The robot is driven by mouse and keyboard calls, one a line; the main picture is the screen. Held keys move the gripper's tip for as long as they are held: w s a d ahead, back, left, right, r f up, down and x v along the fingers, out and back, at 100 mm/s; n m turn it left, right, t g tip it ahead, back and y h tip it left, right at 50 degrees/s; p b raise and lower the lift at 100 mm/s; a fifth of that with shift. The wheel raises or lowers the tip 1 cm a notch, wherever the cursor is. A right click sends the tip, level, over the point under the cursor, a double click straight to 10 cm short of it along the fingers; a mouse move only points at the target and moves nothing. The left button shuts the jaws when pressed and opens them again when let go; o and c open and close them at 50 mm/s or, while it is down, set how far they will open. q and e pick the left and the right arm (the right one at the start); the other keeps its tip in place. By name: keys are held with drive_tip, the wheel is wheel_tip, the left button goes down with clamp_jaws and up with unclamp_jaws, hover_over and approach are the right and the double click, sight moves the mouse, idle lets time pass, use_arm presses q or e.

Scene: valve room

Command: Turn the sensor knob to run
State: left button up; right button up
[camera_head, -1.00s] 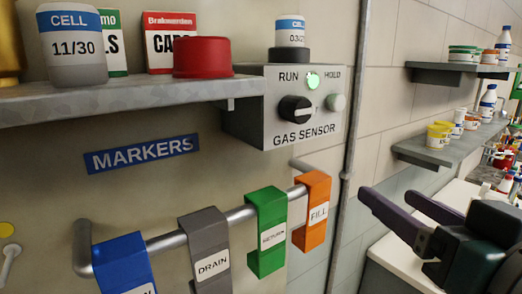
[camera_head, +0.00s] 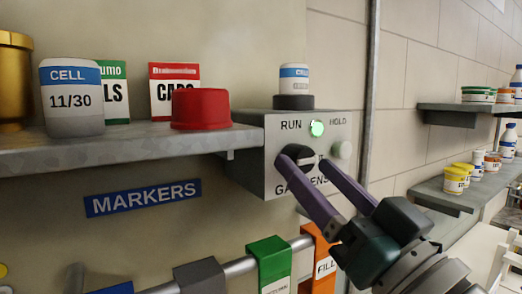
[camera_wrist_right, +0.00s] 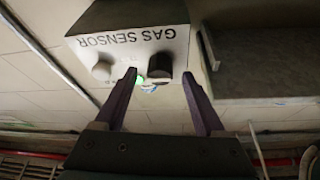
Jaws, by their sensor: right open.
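The grey gas sensor box (camera_head: 266,150) carries a black round knob (camera_head: 298,151) under the printed words RUN on the left and HOLD on the right. A lit green lamp (camera_head: 317,128) sits above it and a pale button (camera_head: 342,150) to its right. My right gripper (camera_head: 303,163) is open, its purple fingers in front of the box on either side of the knob. In the right wrist view the knob (camera_wrist_right: 159,65) appears between the fingertips, upside down; contact cannot be told. The knob's pointer is mostly hidden. My left gripper is out of view.
A metal shelf (camera_head: 110,147) with a red cap (camera_head: 201,108) and cartons adjoins the box on the left. A jar (camera_head: 293,78) stands on the box. Below hang a green tag (camera_head: 270,262) and an orange tag (camera_head: 323,262) on a rail.

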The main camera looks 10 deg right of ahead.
drive_tip(key=shift+w+a+r, duration=0.15)
drive_tip(key=shift+w+r, duration=0.1)
drive_tip(key=shift+w, duration=0.25)
clamp_jaws()
idle(0.3)
